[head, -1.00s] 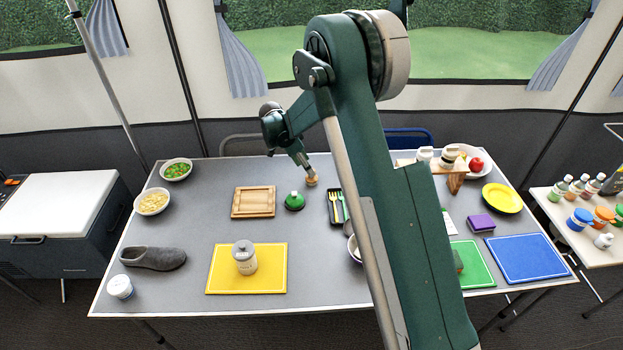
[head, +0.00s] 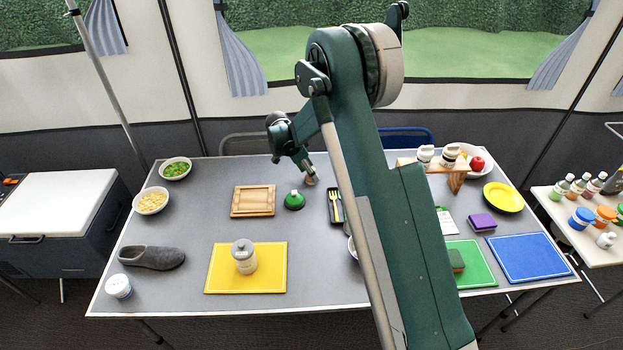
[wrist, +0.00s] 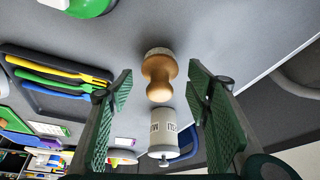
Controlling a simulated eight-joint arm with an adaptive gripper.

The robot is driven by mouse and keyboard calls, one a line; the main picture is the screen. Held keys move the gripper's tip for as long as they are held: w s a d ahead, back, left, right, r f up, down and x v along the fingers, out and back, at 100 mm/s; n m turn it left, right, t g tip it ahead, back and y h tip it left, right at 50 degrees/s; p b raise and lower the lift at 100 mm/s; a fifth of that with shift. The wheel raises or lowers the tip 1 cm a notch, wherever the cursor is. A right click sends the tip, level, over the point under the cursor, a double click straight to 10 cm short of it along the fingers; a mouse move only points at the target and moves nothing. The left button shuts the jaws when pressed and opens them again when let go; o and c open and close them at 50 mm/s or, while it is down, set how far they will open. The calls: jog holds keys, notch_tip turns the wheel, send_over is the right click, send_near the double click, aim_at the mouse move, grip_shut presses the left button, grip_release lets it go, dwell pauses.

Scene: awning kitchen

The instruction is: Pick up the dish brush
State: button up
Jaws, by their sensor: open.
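The dish brush looks like a wooden knob with a pale bristle base (head: 310,182). It stands on the grey table near its back edge, right of a green domed object with a white top (head: 294,200). In the wrist view the brush (wrist: 159,76) is centred between the fingers, just past their tips. My gripper (head: 307,169) is open and empty, close above the brush, with green pads on both sides in the wrist view (wrist: 160,78). From the head view the fingertips partly hide the brush.
A dark cutlery tray (head: 334,220) lies close to the right of the brush. A wooden board (head: 253,201) lies to the left. A white lettered container (wrist: 158,131) shows beyond the brush in the wrist view. My arm hides part of the table's middle right.

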jog(key=shift+x, duration=1.05)
jog(key=shift+c, duration=0.6)
jog(key=c, duration=0.8)
